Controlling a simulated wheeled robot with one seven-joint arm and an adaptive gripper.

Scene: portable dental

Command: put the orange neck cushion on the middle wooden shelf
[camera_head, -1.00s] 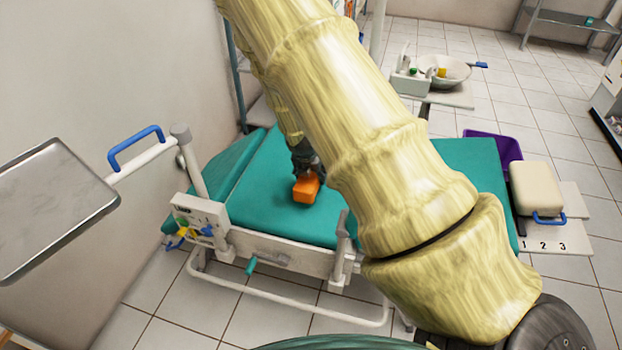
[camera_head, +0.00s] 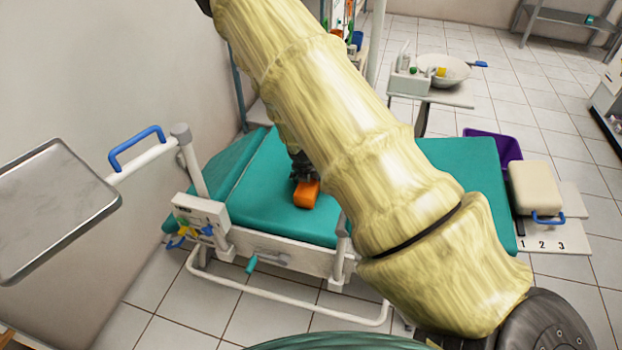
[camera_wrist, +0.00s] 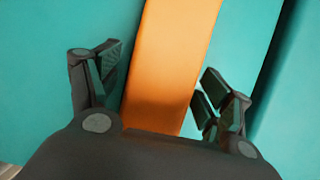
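The orange neck cushion (camera_head: 307,194) lies on the teal dental chair (camera_head: 265,190). My gripper (camera_head: 302,172) is at the cushion's far end in the head view, partly hidden by my arm. In the wrist view, the cushion (camera_wrist: 168,65) runs between the two dark fingers of my gripper (camera_wrist: 158,90). The middle wooden shelf cannot be made out in these views.
A metal tray (camera_head: 50,210) on a white arm with a blue handle (camera_head: 136,148) juts in at left. A white bowl (camera_head: 445,70) stands behind the chair. A purple bin (camera_head: 497,145) and a cream padded block (camera_head: 535,186) are at right. A grey shelf rack (camera_head: 568,20) stands far back.

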